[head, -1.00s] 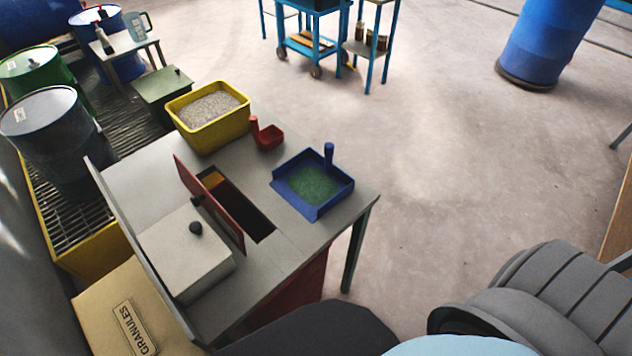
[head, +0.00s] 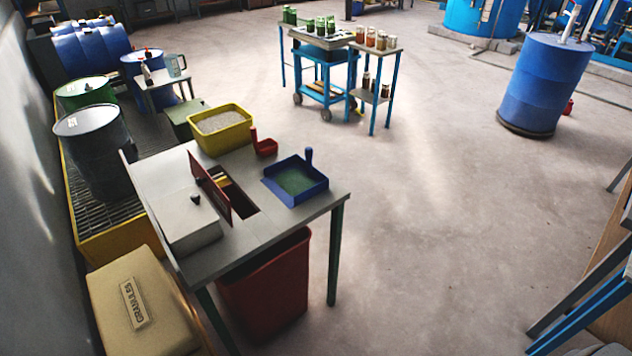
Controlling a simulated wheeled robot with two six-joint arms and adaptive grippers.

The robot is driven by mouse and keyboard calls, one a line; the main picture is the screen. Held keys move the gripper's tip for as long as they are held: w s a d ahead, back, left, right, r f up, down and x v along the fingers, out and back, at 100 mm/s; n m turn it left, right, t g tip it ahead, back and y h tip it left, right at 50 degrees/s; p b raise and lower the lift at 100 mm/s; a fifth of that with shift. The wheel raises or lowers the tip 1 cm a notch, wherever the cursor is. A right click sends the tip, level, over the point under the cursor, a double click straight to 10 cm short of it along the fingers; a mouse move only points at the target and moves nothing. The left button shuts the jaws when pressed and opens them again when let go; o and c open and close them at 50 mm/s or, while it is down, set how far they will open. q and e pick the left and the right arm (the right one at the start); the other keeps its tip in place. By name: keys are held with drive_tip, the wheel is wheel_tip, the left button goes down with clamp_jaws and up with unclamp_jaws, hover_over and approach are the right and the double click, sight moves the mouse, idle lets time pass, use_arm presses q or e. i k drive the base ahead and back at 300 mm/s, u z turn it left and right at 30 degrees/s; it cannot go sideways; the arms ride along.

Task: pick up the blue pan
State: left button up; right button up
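The blue pan (head: 318,196) sits on the near right part of the grey table (head: 262,237). It is a shallow square tray with green granules in it and an upright blue handle (head: 309,157) at its far edge. Neither of my grippers shows in the head view, and nothing touches the pan.
On the same table are a yellow bin (head: 237,138) of pale granules, a small red scoop (head: 266,147), a grey box (head: 189,236) and an opening with a raised red flap (head: 206,188). A red bin (head: 272,290) stands underneath. Floor (head: 420,240) right of the table is clear.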

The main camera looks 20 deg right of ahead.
sight(294, 179)
drive_tip(key=z, duration=1.7)
drive_tip(key=i, duration=3.85)
drive_tip(key=u, duration=2.85)
